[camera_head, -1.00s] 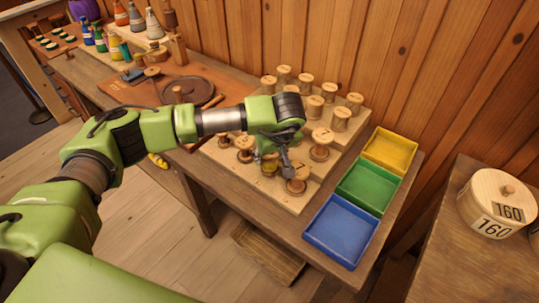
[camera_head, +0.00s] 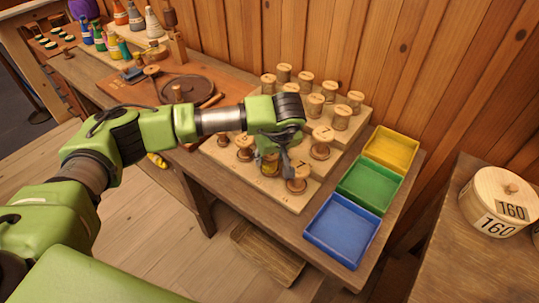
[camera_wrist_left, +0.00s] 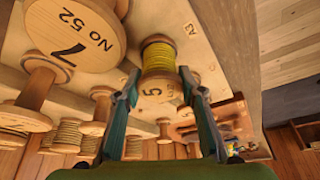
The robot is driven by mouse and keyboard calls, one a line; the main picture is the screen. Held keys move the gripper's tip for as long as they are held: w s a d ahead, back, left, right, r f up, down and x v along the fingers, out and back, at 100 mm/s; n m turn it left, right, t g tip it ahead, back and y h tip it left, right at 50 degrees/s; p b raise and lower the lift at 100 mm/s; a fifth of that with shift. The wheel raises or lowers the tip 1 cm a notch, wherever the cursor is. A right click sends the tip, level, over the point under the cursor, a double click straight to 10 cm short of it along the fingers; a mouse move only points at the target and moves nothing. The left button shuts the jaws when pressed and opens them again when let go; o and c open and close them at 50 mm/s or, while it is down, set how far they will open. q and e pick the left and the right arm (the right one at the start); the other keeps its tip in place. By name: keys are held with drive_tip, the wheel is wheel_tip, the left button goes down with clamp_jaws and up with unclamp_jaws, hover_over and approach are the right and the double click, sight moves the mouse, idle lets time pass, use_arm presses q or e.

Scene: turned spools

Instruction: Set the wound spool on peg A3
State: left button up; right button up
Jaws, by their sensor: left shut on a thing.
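The wound spool (camera_wrist_left: 157,56), with yellow thread and a 5 on its pale wooden end, is between the fingers of my left gripper (camera_wrist_left: 160,88) in the left wrist view. The gripper is shut on it. A label reading A3 (camera_wrist_left: 190,29) is beside the spool on the pale board. In the head view my left gripper (camera_head: 278,155) is over the front row of the stepped peg board (camera_head: 235,166), and yellow thread of the wound spool (camera_head: 269,169) shows below it. Peg A3 is hidden, so I cannot tell whether the spool is around it. My right gripper is out of view.
A spool marked 7 (camera_head: 297,184) stands close to the right of my gripper, with another spool (camera_head: 244,154) to the left. Several spools fill the rear steps. Blue (camera_head: 341,230), green (camera_head: 369,186) and yellow (camera_head: 391,150) trays lie right of the board.

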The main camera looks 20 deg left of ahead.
use_arm(q)
drive_tip(key=shift+f, duration=0.15)
drive_tip(key=o, duration=0.8)
drive_tip(key=shift+p+v, duration=1.5)
drive_tip(key=shift+v, duration=1.3)
drive_tip(key=p+v, duration=0.2)
drive_tip(key=v, duration=0.3)
drive_tip(key=shift+s+d+r+p, duration=0.1)
drive_tip(key=shift+r+p, duration=0.15)
drive_tip(key=shift+p, duration=0.05)
